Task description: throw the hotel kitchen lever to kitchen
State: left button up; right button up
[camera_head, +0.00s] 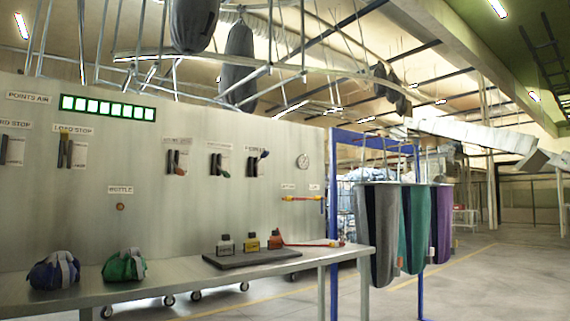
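A grey wall panel (130,215) carries several small levers on white plates under labels. One lever (65,150) has a yellowish handle under a label that seems to read "LOAD STOP". A further lever (4,150) is at the left edge. The labels are too small to tell which is hotel kitchen. Neither of my grippers is in view.
A long grey bench (190,278) runs below the panel, bearing a blue bundle (54,271), a green bundle (124,266) and a dark tray (258,258) with small bottles. Grey, green and purple bags (378,235) hang at the right. Open floor (480,285) lies beyond.

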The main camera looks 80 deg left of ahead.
aim_at(265, 154)
jog(key=u, duration=2.7)
jog(key=i+l+u, duration=0.1)
jog(key=i+l, duration=0.15)
jog(key=i+l+u, duration=0.15)
jog(key=l, duration=0.25)
jog(key=i+l+u, duration=0.1)
jog(key=i+l, duration=0.15)
jog(key=i+l+u, duration=0.1)
jog(key=l, duration=0.35)
jog(key=i+l+u, duration=0.15)
jog(key=l, duration=0.25)
jog(key=i+l+u, duration=0.1)
jog(key=i+l, duration=0.15)
jog(key=l, duration=0.15)
jog(key=i+l+u, duration=0.1)
jog(key=l, duration=0.3)
jog(key=i, duration=0.05)
